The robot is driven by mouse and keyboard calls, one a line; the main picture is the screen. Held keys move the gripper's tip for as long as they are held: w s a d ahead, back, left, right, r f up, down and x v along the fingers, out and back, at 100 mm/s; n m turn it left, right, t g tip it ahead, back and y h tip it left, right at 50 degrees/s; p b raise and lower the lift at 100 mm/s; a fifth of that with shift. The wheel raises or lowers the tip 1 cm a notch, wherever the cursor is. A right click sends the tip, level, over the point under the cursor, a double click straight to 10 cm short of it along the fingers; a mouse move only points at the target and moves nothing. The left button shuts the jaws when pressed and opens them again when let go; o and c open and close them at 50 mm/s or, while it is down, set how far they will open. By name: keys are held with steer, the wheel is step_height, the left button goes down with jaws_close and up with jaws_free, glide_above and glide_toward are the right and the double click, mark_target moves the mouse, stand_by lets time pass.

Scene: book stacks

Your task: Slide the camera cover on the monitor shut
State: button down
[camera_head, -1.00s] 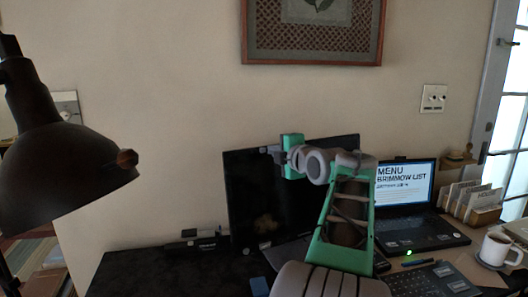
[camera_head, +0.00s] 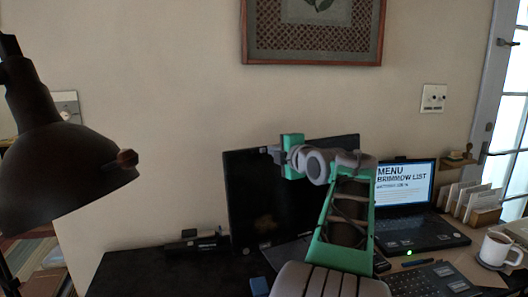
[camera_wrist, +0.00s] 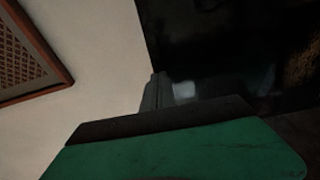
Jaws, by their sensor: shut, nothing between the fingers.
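The monitor (camera_head: 250,200) is a dark screen standing on the desk in the head view, partly hidden behind my arm. My gripper (camera_head: 273,151) is at the monitor's top edge, near the middle, with its fingers pointing left. In the wrist view my gripper (camera_wrist: 157,92) is shut, its grey fingertips close by the edge of the dark monitor (camera_wrist: 220,50). A small pale patch (camera_wrist: 185,89) shows beside the fingertips; I cannot tell whether it is the camera cover. I cannot make out the cover in the head view.
A black desk lamp (camera_head: 65,165) hangs at the left. An open laptop (camera_head: 405,190), a card holder (camera_head: 485,215) and a cup (camera_head: 496,248) stand at the right. A picture frame (camera_head: 313,60) hangs above.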

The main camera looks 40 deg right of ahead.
steer(key=shift+w+a+b, duration=0.2)
steer(key=shift+a+b, duration=0.3)
steer(key=shift+a, duration=0.1)
steer(key=shift+w+a+b, duration=0.15)
steer(key=shift+a+b, duration=0.35)
steer(key=shift+a, duration=0.05)
stand_by(0.3)
steer(key=d+b+v, duration=0.1)
steer(key=b+v, duration=0.2)
steer(key=v, duration=0.4)
steer(key=shift+s, duration=0.15)
stand_by(0.4)
